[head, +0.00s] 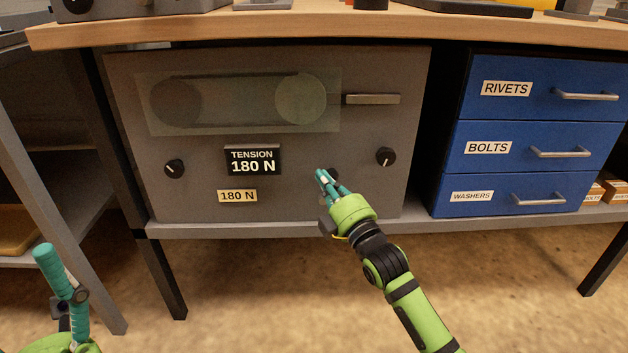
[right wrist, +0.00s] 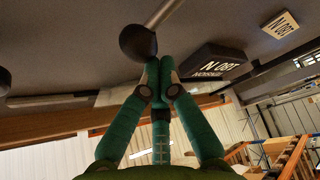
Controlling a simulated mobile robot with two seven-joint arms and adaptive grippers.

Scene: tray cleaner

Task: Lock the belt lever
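The belt lever shows in the right wrist view as a grey rod with a black ball knob (right wrist: 138,42) at its end. In the head view it is mostly hidden by my right gripper; a dark round part (head: 333,174) shows just behind the fingers. My right gripper (head: 321,174) is at the lower right of the grey machine front (head: 300,205). In the right wrist view its fingertips (right wrist: 159,70) are together, right beside the ball knob; contact is unclear. My left gripper (head: 58,270) is at the lower left, away from the machine, its opening unclear.
The machine has a belt window (head: 238,101), a tension display (head: 252,160) reading 180 N, a 180 N label (head: 237,196), a left knob (head: 174,168), a right knob (head: 386,156) and a bar handle (head: 372,99). Blue drawers (head: 520,135) stand right. The worktop (head: 330,30) overhangs.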

